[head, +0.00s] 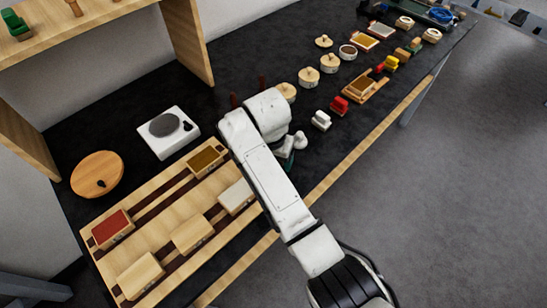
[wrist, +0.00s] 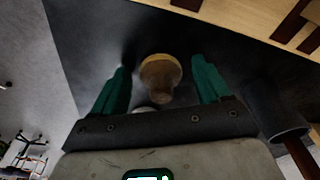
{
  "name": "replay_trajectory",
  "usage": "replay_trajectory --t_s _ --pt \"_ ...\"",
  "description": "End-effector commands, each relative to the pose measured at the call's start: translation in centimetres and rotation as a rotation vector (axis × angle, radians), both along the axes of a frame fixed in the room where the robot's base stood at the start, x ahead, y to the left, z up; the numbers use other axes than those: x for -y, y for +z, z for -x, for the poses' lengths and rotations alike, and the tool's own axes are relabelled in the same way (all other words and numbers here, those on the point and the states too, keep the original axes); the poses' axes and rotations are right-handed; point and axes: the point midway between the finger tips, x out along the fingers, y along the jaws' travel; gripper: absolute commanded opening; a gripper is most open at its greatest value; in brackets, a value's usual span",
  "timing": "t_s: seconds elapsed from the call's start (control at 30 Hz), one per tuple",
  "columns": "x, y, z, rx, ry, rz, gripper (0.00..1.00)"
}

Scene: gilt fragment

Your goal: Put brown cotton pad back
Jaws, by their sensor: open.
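My gripper (wrist: 161,67) is open in the wrist view, with its green fingers on either side of a small rounded piece (wrist: 160,72), tan on top and brown below. It looks like the brown cotton pad, but I cannot be sure. It stands on the dark table top, and I see gaps between it and the fingers. In the head view my arm hides most of this spot; a bit of green finger (head: 287,160) shows beside the arm. A brown-topped wooden block (head: 206,160) sits on the striped wooden board (head: 157,228).
The board also holds a red-topped block (head: 112,228), a white one (head: 236,196) and plain ones. A white scale-like device (head: 168,132) and round wooden lid (head: 97,174) lie behind it. White (head: 321,120) and red (head: 339,106) small pieces and round pots (head: 308,77) stand beyond my arm.

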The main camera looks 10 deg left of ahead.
Motion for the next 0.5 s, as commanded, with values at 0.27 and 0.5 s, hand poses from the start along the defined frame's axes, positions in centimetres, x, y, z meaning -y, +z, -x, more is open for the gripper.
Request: replay_trajectory --t_s 0.27,0.5 --pt "-0.1 1.1 0.0 0.002 0.0 -0.001 0.76" --pt "-0.3 5.7 0.6 0.006 0.001 -0.003 0.76"
